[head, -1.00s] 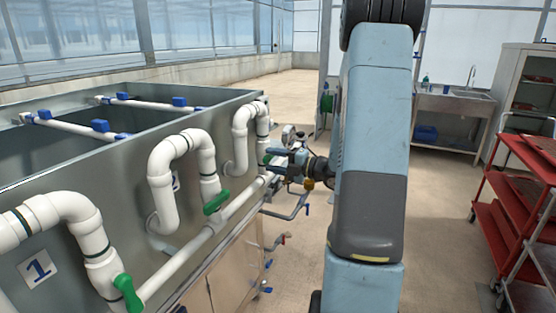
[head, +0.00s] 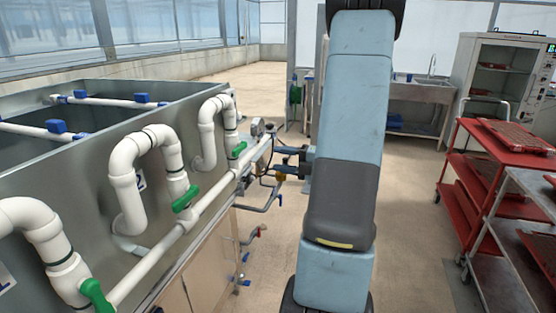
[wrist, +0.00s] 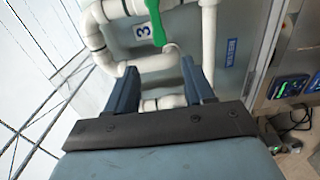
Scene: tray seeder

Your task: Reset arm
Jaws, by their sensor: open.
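My gripper (head: 277,160) is open and empty, held beside the right end of the metal tank. In the wrist view its two blue fingers (wrist: 160,80) stand wide apart, with white pipe behind them. The far green valve handle (head: 238,150) is to the left of my gripper in the head view and apart from it. In the wrist view a green handle (wrist: 155,20) lies beyond the fingers, near a tag marked 3 (wrist: 143,31). Two more green handles, a middle one (head: 185,198) and a near one (head: 97,297), sit along the white pipe (head: 205,210).
The metal tank (head: 60,185) fills the left side. Thin pipes with small coloured handles (head: 262,228) stick out from its right end. A red cart (head: 480,180) with trays stands at right, near a sink (head: 420,90) and a cabinet (head: 490,55). Floor between is clear.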

